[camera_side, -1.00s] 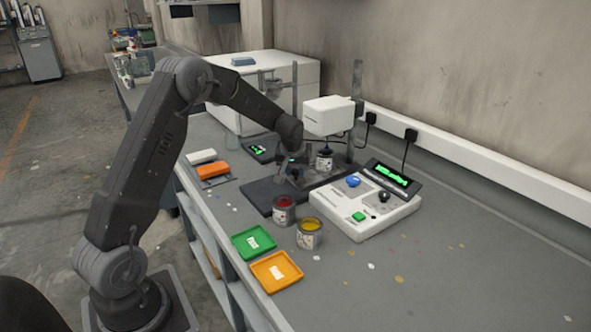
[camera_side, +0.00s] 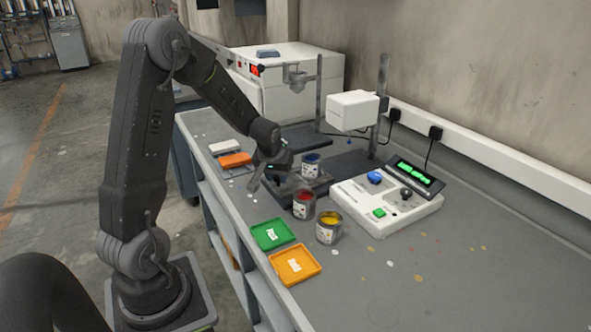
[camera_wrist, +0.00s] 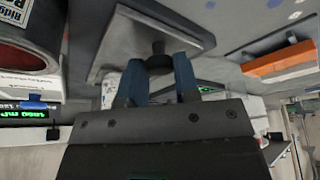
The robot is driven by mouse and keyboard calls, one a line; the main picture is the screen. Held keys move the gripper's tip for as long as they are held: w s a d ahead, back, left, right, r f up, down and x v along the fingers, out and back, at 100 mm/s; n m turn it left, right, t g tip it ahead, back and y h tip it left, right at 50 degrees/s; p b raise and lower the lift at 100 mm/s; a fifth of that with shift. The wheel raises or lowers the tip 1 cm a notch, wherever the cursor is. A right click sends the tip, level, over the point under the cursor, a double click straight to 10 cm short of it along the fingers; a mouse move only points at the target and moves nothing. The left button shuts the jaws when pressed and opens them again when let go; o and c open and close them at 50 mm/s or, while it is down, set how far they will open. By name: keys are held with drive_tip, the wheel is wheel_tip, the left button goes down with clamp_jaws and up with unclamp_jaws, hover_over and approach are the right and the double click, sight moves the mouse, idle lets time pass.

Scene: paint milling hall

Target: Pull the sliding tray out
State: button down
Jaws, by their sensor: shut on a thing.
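The sliding tray (camera_side: 321,182) is a dark plate in the side view, standing out to the front left of the white measuring head (camera_side: 352,110). My gripper (camera_side: 268,180) is at the tray's front left end. In the wrist view, the blue fingertips of my gripper (camera_wrist: 158,65) are shut on a dark knob (camera_wrist: 158,47) at the edge of the grey tray (camera_wrist: 180,22). In the side view the knob is hidden by my gripper.
Red (camera_side: 304,204) and yellow (camera_side: 329,228) paint cans stand close to the tray's front. Green (camera_side: 272,235) and orange (camera_side: 295,265) shallow trays lie near the bench edge. A white control box (camera_side: 380,210) stands right. An orange block (camera_side: 235,160) lies left.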

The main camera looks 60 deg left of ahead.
drive_tip(key=shift+s, duration=0.75)
drive_tip(key=c, duration=0.8)
unclamp_jaws()
drive_tip(key=shift+c, duration=0.2)
drive_tip(key=shift+r, duration=0.1)
drive_tip(key=v, duration=1.3)
drive_tip(key=shift+r, duration=0.35)
drive_tip(key=shift+s+d, duration=0.1)
drive_tip(key=shift+d, duration=0.1)
